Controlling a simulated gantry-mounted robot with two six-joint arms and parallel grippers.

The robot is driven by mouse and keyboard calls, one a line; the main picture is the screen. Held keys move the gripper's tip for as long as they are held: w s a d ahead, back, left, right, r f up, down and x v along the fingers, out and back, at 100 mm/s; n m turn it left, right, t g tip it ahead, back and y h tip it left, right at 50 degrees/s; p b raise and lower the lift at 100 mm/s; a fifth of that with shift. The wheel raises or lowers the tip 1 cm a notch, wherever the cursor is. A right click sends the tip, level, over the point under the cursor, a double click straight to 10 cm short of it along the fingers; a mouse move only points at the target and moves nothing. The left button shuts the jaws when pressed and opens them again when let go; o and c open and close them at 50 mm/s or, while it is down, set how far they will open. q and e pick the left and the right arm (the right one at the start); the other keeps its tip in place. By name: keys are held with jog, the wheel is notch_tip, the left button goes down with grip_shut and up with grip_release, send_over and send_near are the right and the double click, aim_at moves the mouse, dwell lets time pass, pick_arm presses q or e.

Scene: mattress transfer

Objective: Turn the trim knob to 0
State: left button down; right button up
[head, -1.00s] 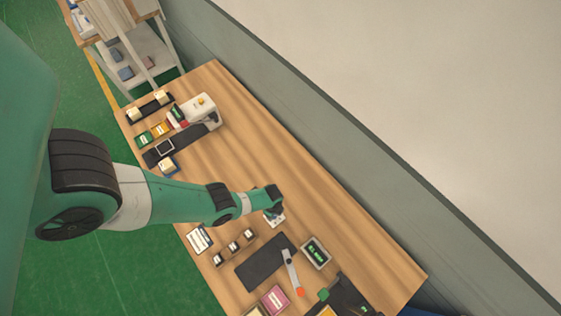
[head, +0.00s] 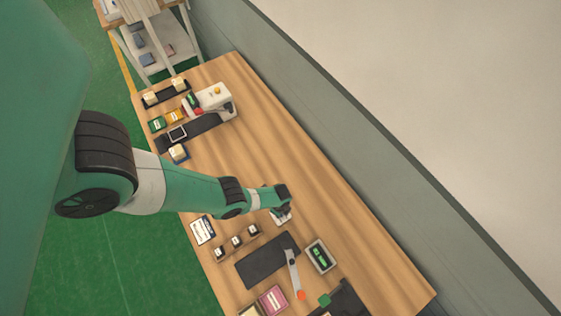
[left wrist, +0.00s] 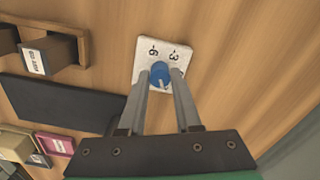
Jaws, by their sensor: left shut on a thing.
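The trim knob is a small blue round knob (left wrist: 161,75) on a white speckled plate (left wrist: 150,49) in the left wrist view. The plate shows the marks "-6" and "-3"; the part of it nearer the gripper is hidden. A pale line shows on the knob's face, but I cannot tell which mark it points to. My left gripper (left wrist: 163,82) is shut on the knob, with one finger on each side. In the head view my left gripper (head: 281,211) is over the plate (head: 283,219) and hides the knob. My right gripper is not in view.
A dark mat (head: 268,261) lies beside the plate, with a lever with an orange end (head: 301,295) and a display box (head: 320,256) nearby. Several small blocks stand in a wooden rack (head: 237,242). A white machine (head: 216,101) sits at the far end. The middle table is clear.

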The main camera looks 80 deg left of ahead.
pick_arm(q)
jog(key=shift+n, duration=0.3)
jog(key=n, duration=0.5)
jog(key=shift+b, duration=0.4)
jog(key=n, duration=0.6)
dwell(0.4)
jog(key=c, duration=0.6)
grip_release()
